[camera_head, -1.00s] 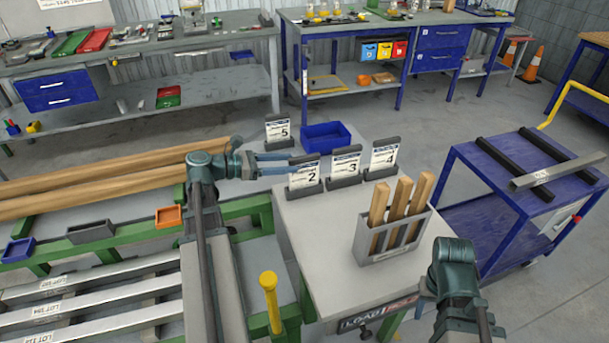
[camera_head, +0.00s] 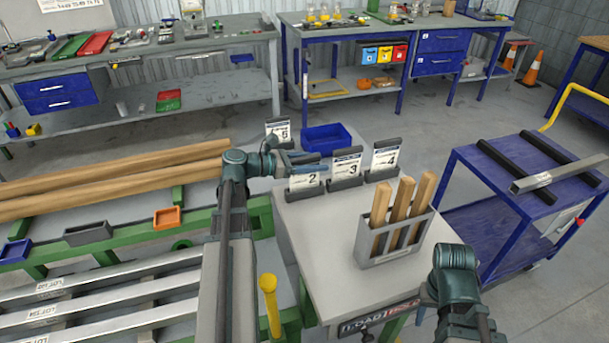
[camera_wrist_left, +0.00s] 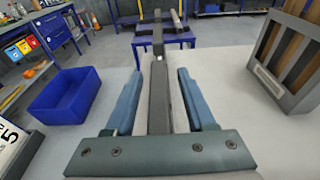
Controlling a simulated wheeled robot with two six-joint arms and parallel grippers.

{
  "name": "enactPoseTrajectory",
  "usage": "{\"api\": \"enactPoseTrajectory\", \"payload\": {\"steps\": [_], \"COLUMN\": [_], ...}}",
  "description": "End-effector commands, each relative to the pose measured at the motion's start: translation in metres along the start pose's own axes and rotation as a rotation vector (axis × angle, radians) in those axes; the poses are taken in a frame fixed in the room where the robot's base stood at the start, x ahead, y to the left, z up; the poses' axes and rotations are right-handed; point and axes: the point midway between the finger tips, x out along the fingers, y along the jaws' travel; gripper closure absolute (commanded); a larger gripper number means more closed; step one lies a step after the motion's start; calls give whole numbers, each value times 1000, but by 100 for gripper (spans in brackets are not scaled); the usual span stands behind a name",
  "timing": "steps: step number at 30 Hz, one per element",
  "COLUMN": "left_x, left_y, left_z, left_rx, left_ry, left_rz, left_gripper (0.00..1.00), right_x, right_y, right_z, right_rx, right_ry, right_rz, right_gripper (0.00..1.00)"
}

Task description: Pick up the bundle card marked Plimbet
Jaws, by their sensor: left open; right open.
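Several numbered cards stand upright in dark holders on the grey table: card 2 (camera_head: 304,182), card 3 (camera_head: 346,167), card 4 (camera_head: 385,159) and card 5 (camera_head: 278,130). Their names are too small to read, so I cannot tell which is Plimbet. My left gripper (camera_head: 308,166) is open at card 2, with its fingers reaching across the card's top part. In the left wrist view, a dark holder (camera_wrist_left: 159,100), seen edge-on, stands between the open blue fingers, apart from both. My right arm shows at the lower right, but its gripper fingers are not visible.
A blue bin (camera_head: 326,138) stands behind the cards; it also shows in the left wrist view (camera_wrist_left: 66,97). A grey rack (camera_head: 395,247) with wooden pieces stands in front of them. A blue cart (camera_head: 505,200) is at right. The table's front left is clear.

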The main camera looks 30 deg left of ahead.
Motion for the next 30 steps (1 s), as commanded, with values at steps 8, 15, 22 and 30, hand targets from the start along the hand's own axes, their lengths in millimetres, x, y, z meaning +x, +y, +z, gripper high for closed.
{"api": "enactPoseTrajectory", "payload": {"steps": [8,15,22,30], "left_x": [0,0,0,0], "left_y": [0,0,0,0], "left_z": [0,0,0,4], "left_rx": [0,0,0,0], "left_ry": [0,0,0,0], "left_rz": [0,0,0,-1], "left_gripper": [61,100,100,100], "right_x": [0,0,0,-4], "right_y": [0,0,0,0], "right_z": [0,0,0,0], "right_rx": [0,0,0,0], "right_ry": [0,0,0,0], "right_rz": [0,0,0,0], "right_gripper": [50,50,50,50]}}
